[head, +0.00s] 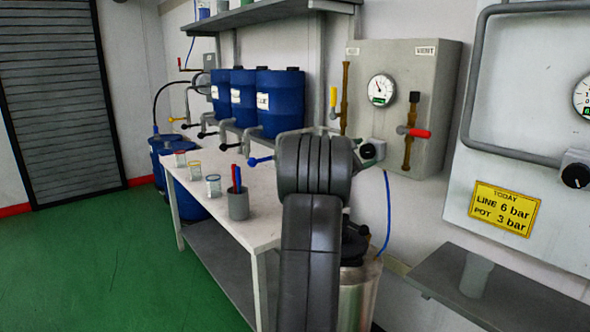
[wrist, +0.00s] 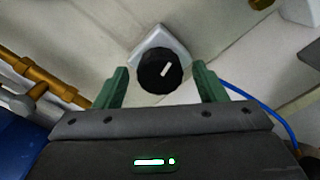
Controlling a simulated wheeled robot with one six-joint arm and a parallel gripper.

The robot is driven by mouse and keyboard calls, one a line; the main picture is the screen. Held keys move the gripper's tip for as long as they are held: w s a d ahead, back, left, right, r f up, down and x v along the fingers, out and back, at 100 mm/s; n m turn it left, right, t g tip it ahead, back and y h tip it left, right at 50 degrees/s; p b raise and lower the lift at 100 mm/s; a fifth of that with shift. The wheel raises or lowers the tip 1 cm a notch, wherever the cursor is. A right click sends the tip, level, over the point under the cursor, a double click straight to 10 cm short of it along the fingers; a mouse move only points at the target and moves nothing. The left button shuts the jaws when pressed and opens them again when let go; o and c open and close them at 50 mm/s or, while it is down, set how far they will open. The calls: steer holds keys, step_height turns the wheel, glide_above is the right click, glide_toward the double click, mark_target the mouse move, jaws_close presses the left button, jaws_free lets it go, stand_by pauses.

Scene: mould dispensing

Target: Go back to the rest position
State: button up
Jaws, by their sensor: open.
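My gripper (wrist: 160,70) is open in the wrist view, with its two green fingers apart. A black knob (wrist: 155,75) with a white mark sits on a pale square base between and beyond the fingers; I cannot tell whether they touch it. The mark leans to the upper right. In the head view my dark arm stands in front of the bench and hides most of the gripper.
The white bench (head: 145,153) carries several small jars and a grey cup (head: 238,205) with pens. Blue drums (head: 280,103) stand behind it. A steel pot (head: 360,290) is right of my arm, and a grey shelf (head: 500,295) juts out farther right. Green floor is clear at left.

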steer(key=b+v, duration=0.1)
steer(key=v, duration=1.3)
steer(key=p+x, duration=0.1)
steer(key=x, duration=1.3)
steer(key=shift+d, duration=0.15)
steer(key=shift+w+r+p, duration=0.1)
steer(key=shift+r+p, duration=0.1)
steer(key=shift+p, duration=0.45)
steer(key=shift+r+n+p, duration=0.1)
steer(key=shift+n+p, duration=0.5)
steer(key=shift+p, duration=0.3)
steer(key=shift+n+p, duration=0.4)
steer(key=shift+p, duration=0.5)
steer(key=n+p, duration=0.2)
steer(key=p, duration=0.2)
steer(key=n+p, duration=0.3)
steer(key=p, duration=0.5)
steer(key=shift+p, duration=0.4)
